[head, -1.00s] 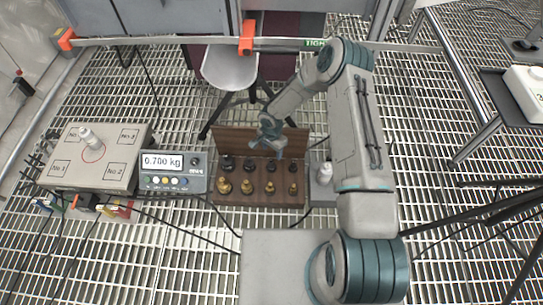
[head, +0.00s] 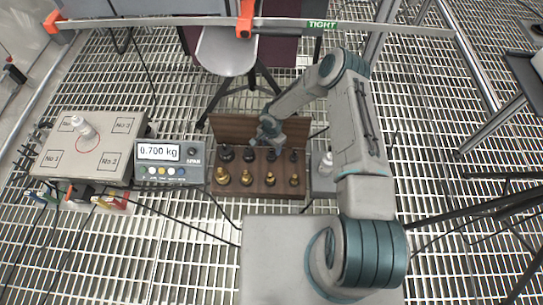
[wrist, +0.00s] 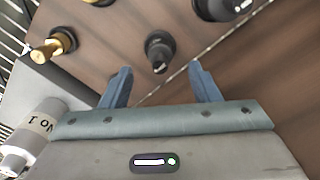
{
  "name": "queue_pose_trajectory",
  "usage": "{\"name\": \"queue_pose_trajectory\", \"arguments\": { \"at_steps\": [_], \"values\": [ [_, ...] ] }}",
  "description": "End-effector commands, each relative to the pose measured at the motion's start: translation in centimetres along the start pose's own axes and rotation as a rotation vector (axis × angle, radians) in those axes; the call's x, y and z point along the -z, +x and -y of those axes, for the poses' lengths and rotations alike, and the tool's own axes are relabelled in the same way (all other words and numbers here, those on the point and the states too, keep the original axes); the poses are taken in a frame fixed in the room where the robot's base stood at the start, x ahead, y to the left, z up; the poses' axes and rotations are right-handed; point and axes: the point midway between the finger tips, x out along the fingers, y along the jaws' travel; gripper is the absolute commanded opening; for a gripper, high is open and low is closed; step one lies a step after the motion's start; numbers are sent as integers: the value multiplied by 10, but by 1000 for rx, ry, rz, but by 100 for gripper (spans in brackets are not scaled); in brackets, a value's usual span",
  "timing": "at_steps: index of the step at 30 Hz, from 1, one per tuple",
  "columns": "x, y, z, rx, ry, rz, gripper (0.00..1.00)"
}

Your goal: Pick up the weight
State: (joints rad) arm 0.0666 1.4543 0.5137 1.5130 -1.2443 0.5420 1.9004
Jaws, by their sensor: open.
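Black weights (head: 249,155) stand in a back row and brass weights (head: 246,179) in a front row in an open wooden case (head: 232,190). My gripper (wrist: 160,70) is open and empty, over the back of the case. In the wrist view one small black weight (wrist: 160,50) stands just beyond the gap between my blue fingertips, apart from them. A brass weight (wrist: 55,43) is at upper left there, and a larger black weight (wrist: 222,8) is at the top right, partly cut off. In the head view my wrist hides part of the case's back.
A scale platform (head: 85,168) bearing a white bottle (head: 82,127) stands at left, beside a display (head: 160,152) reading 0.700 kg. Another white bottle, marked No 1 (wrist: 36,130), stands right of the case. A stool (head: 228,50) is behind; cables cross the grating.

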Motion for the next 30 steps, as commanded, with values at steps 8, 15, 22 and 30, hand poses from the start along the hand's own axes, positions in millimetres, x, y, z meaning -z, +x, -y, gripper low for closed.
{"name": "queue_pose_trajectory", "arguments": {
  "at_steps": [8,15,22,30],
  "values": [
    [-1,42,0,0,1,1,56],
    [0,43,0,0,0,0,56],
    [0,43,0,0,0,0,3],
    [0,42,0,0,0,0,2]
  ]
}}
